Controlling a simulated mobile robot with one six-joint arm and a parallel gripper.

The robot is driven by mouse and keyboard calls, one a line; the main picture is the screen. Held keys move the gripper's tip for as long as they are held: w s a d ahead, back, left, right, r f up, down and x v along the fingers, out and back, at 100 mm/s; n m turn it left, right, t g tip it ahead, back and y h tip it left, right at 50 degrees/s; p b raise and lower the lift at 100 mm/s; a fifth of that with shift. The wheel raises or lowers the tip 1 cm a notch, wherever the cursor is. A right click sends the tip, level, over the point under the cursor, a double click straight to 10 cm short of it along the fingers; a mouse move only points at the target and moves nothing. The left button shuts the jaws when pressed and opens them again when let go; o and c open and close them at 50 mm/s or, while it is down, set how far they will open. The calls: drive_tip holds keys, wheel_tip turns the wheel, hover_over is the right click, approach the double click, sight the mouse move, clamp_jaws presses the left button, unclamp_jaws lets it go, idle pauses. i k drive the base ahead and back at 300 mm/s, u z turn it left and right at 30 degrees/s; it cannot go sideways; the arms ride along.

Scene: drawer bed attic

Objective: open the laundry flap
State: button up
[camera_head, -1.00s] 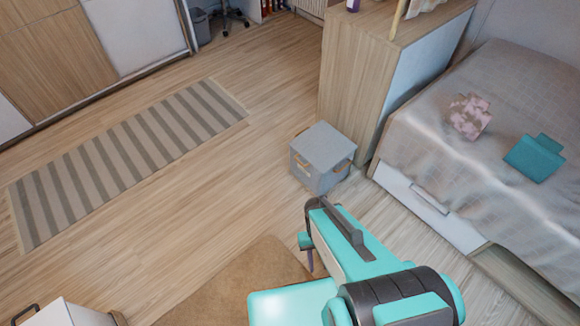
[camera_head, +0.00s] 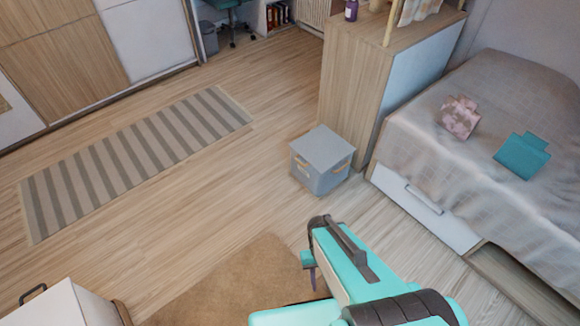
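I cannot make out for certain which surface is the laundry flap. A wooden cabinet (camera_head: 345,95) with a white side panel (camera_head: 415,72) stands at the head of the bed, right of centre. A grey lidded storage box (camera_head: 321,160) with tan handles sits on the floor against its near end. My teal arm (camera_head: 345,262) rises from the bottom edge, right of centre, and is apart from the cabinet and box.
A striped rug (camera_head: 130,155) lies left. A brown rug (camera_head: 235,285) and a white box-like piece (camera_head: 65,305) are near the bottom. Open floor lies between.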

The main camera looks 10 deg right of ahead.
sight(321, 147)
drive_tip(key=u, duration=0.05)
drive_tip(key=k, duration=0.25)
drive_tip(key=z, duration=0.2)
drive_tip(key=i, duration=0.95)
drive_tip(key=u, duration=4.1)
drive_tip(key=i, duration=0.1)
drive_tip(key=z, duration=2.6)
